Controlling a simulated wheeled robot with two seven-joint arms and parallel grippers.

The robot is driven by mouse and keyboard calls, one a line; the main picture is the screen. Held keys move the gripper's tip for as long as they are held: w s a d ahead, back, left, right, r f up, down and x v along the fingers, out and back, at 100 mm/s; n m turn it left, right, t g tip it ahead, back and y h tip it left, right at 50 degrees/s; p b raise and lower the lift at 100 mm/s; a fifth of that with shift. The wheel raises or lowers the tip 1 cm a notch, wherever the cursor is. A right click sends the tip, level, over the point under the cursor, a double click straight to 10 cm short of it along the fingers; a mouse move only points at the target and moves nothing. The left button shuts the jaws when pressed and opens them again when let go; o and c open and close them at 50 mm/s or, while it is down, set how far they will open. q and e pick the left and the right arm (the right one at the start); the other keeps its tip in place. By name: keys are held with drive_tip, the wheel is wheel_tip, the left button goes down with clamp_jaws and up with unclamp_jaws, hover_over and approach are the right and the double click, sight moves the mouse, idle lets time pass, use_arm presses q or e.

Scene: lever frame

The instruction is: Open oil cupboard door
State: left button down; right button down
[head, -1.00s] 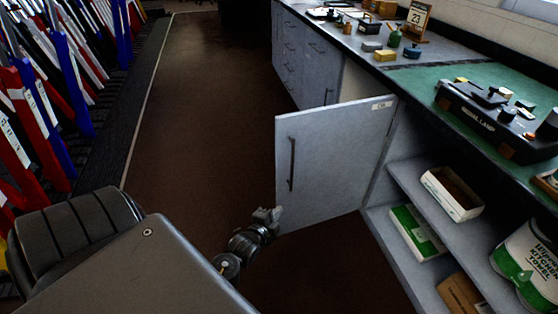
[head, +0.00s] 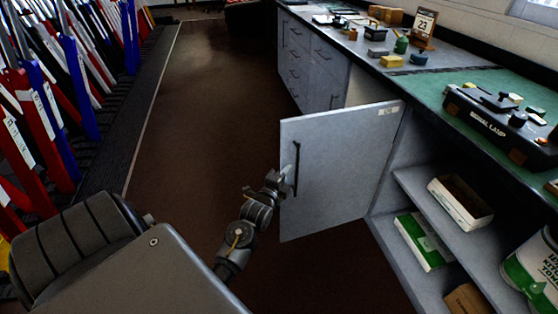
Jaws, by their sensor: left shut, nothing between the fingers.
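The grey cupboard door (head: 338,175) stands swung open from the counter, hinged at its right edge. It has a dark vertical bar handle (head: 296,168) near its left edge and a small pale label (head: 388,111) at its top right corner. My left gripper (head: 286,176) is shut and empty, at the door's left edge beside the handle; I cannot tell whether it touches the door. My right gripper is out of view.
A counter with a green top (head: 455,85) runs along the right, bearing a signal lamp box (head: 500,120) and a calendar (head: 423,27). Coloured levers (head: 60,95) line the left. The brown floor (head: 200,120) between is clear.

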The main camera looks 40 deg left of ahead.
sight(288, 156)
use_arm(q)
drive_tip(key=w+a, duration=0.2)
drive_tip(key=shift+w+a, duration=0.25)
drive_tip(key=shift+a, duration=0.15)
drive_tip(key=shift+w+a, duration=0.2)
drive_tip(key=shift+a, duration=0.2)
drive_tip(key=shift+w+a, duration=0.1)
